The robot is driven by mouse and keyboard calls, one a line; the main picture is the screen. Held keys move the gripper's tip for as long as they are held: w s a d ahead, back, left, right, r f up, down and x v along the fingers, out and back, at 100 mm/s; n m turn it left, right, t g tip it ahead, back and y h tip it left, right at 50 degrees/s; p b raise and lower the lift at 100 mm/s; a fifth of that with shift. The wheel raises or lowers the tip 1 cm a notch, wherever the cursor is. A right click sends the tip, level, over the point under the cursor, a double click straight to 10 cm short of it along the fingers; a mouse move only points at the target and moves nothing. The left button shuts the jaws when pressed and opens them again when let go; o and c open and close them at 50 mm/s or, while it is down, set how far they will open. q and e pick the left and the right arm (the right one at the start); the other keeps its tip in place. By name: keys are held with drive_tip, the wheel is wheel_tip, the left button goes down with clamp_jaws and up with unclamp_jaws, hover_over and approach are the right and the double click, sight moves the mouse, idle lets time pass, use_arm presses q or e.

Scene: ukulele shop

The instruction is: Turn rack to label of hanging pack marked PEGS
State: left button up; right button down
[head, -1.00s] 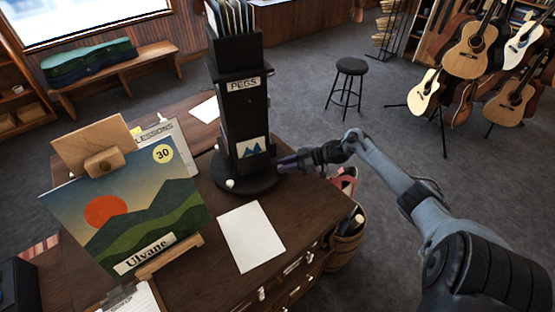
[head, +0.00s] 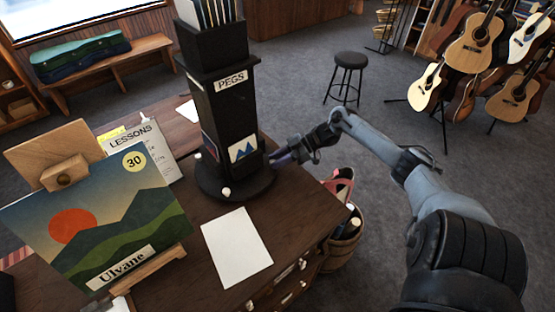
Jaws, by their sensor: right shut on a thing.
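The rack (head: 217,110) is a tall black tower on a round black base (head: 255,188) on the wooden desk. A white label reading PEGS (head: 231,80) is high on its front face. Lower on that face is a white card with a blue mountain shape (head: 243,149). Part of another pack (head: 209,146) shows on the left face at a slant. A small white knob (head: 226,191) sits at the base's front. My right gripper (head: 278,158) is shut at the rack's lower right side; its exact grip point is hard to see. My left gripper is out of view.
A painting marked Ulvane (head: 95,225) on an easel and a LESSONS sheet (head: 150,150) stand left of the rack. A blank paper (head: 236,247) lies in front. A basket (head: 345,235) stands beside the desk. A stool (head: 349,75) and guitars are farther back.

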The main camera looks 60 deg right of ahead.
idle(0.3)
drive_tip(key=c, duration=1)
unclamp_jaws()
drive_tip(key=shift+a, duration=0.1)
drive_tip(key=shift+o, duration=0.2)
drive_tip(key=b+v, duration=0.1)
drive_tip(key=v, duration=0.9)
drive_tip(key=shift+s+d, duration=0.3)
drive_tip(key=shift+r, duration=0.15)
